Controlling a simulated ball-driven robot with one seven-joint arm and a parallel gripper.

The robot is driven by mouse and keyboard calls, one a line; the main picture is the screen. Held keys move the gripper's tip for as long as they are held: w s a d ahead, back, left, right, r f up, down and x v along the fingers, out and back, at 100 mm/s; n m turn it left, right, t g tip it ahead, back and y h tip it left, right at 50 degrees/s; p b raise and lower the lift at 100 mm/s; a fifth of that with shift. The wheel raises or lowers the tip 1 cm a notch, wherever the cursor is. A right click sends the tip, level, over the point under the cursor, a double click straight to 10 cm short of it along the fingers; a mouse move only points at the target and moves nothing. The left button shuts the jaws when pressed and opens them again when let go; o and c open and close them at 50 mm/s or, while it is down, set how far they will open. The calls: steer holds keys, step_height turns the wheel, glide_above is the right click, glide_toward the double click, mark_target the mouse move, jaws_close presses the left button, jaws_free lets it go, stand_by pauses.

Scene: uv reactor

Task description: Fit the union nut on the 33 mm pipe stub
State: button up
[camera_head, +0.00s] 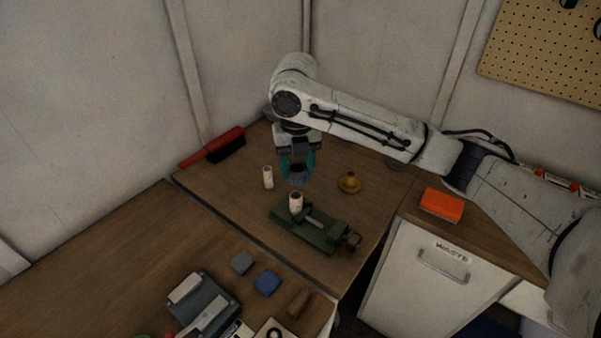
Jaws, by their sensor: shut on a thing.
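My gripper (297,167) points down above the wooden bench, its teal fingers shut on a dark blue-grey ring, which I take as the union nut (297,181). The fingers partly hide the nut. A pale pipe stub (296,203) stands upright in a green vise (318,235), just below the nut in the picture. The nut looks apart from the stub, but the exact height gap is hard to tell. A second pale stub (268,177) stands on the bench to the left. I cannot read either stub's size.
A brass-coloured fitting (349,182) sits right of my gripper. A red brush (214,147) lies at the back left. An orange box (442,202) is on the right counter above the waste cabinet (440,285). Small blocks and a grey device (203,303) crowd the front bench.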

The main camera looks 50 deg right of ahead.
mark_target(296, 196)
steer(key=shift+w+f, duration=0.2)
steer(key=shift+f+b, duration=1.9)
steer(key=shift+f, duration=0.3)
steer(key=shift+f+b, duration=2.05)
steer(key=shift+f, duration=1.15)
steer(key=o, duration=1.1)
steer(key=shift+a, duration=0.1)
step_height(296, 196, up, 11)
steer(key=shift+f, duration=0.1)
